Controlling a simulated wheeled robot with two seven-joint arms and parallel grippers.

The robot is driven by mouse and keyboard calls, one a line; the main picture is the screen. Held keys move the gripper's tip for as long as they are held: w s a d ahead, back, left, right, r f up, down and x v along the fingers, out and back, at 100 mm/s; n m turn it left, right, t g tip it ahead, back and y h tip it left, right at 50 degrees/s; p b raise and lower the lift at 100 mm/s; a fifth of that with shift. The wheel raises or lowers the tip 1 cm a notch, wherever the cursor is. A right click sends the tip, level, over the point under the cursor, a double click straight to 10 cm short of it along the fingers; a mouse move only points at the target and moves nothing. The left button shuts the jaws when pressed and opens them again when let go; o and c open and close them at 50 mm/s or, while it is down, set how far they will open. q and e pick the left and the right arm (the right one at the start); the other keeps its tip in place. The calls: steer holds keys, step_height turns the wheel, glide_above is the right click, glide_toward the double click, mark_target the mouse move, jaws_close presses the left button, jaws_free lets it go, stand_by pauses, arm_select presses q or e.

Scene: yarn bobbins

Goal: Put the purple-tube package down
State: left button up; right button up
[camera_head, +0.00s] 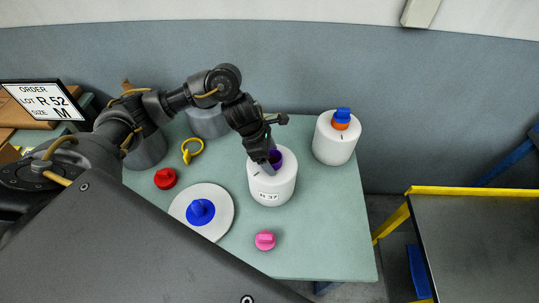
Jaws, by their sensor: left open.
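The purple-tube package is a white yarn bobbin (272,189) with a label on its front. It stands upright on the green table (330,240), right of the middle. Its purple tube (277,157) shows at the top, partly hidden by my left gripper (269,166). My left gripper points down from the upper left with its fingers at the tube. It is open, and I cannot tell whether the fingers touch the tube. My right gripper is not in view.
A white bobbin (334,143) with an orange and blue top stands at the back right. A white disc (226,209) with a blue knob, red (165,178) and pink (265,240) pieces and a yellow ring tool (187,157) lie around.

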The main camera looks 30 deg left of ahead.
arm_select(q)
steer(key=b+v, duration=0.1)
steer(key=v, duration=1.1)
steer(key=shift+r, duration=0.1)
